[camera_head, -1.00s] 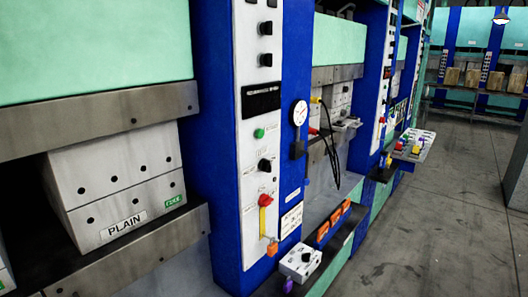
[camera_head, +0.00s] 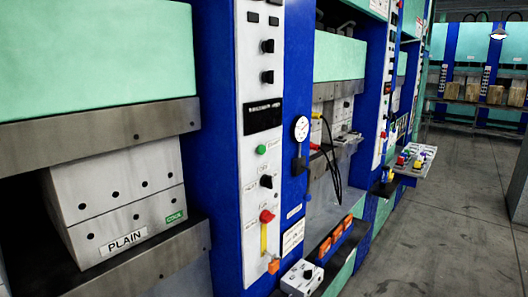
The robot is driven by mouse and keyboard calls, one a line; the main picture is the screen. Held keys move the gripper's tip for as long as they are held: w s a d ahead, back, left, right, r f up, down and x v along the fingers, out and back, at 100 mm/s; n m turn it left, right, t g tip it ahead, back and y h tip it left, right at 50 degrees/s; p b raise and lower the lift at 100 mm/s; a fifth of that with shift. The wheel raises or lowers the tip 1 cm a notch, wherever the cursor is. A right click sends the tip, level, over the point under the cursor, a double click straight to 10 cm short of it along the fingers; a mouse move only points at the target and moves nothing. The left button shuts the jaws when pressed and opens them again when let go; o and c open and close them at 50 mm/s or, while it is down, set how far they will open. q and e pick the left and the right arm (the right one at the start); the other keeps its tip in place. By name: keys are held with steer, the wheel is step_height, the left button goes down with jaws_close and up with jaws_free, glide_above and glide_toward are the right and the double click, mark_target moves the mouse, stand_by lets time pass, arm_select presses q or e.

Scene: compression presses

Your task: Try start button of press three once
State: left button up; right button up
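A row of blue and green presses runs along the left side. The nearest column has a white control panel (camera_head: 254,200) with a round green button (camera_head: 262,149), black knobs (camera_head: 267,181) and a red knob (camera_head: 267,216) above a yellow strip. A small white control box (camera_head: 301,279) with a black knob sits low in front of it. Further along, another white box (camera_head: 415,162) carries several coloured buttons. I cannot read which press is number three or which button is its start button. Neither gripper shows in the head view.
A white block marked PLAIN (camera_head: 120,205) sits in the nearest press opening. Black cables (camera_head: 331,160) hang beside the second press. The grey floor (camera_head: 450,235) at right is clear. A grey object (camera_head: 520,185) stands at the right edge.

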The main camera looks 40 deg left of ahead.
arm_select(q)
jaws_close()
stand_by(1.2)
